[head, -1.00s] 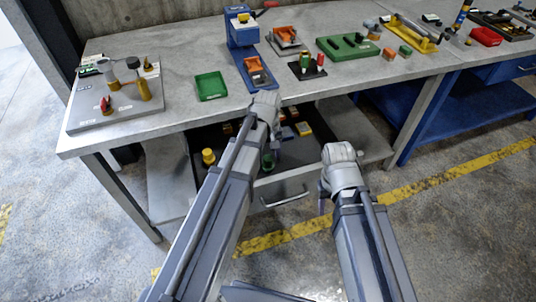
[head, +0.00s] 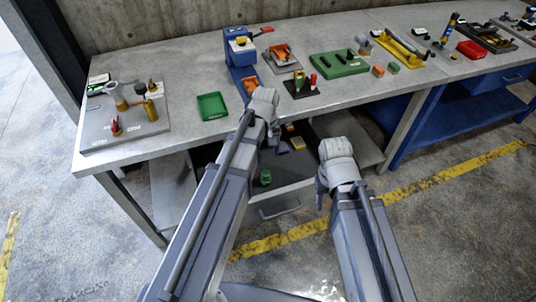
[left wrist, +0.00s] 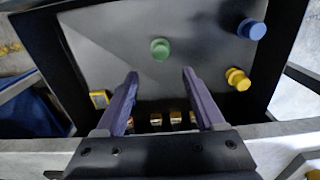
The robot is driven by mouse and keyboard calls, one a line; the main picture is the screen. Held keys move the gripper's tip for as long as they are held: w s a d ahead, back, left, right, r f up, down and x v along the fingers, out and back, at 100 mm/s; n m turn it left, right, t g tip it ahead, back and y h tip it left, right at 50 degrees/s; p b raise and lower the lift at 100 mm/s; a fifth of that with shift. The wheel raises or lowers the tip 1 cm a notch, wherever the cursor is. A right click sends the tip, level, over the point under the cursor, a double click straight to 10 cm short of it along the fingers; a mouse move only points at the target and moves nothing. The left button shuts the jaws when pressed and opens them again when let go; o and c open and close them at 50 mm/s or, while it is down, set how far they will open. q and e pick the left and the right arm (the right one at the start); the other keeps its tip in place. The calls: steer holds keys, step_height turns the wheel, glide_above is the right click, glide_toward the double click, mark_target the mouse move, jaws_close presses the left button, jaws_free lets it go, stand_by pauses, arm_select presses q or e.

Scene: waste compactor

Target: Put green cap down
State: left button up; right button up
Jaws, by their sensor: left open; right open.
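The green cap (left wrist: 160,48) sits on the dark floor of the open drawer, ahead of my left gripper's fingertips. It also shows in the head view (head: 265,177), just right of my left arm. My left gripper (left wrist: 160,76) is open and empty over the drawer, its two purple fingers apart from the cap. In the head view the left gripper is mostly hidden behind its own wrist. My right gripper (head: 321,195) is open, in front of the bench and right of the drawer, with no object visible in it.
The drawer (head: 300,181) also holds a blue cap (left wrist: 251,29), a yellow cap (left wrist: 237,79) and several small blocks at one edge. Above it, the workbench (head: 185,125) carries a green tray (head: 212,106), a blue press (head: 241,55) and a grey fixture plate (head: 125,128).

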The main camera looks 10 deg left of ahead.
arm_select(q)
steer(key=s+d+m+y, duration=0.1)
steer(key=s+d+m, duration=0.9)
steer(key=s, duration=0.4)
steer(key=shift+s, duration=0.2)
steer(key=shift+w+d+r, duration=0.1)
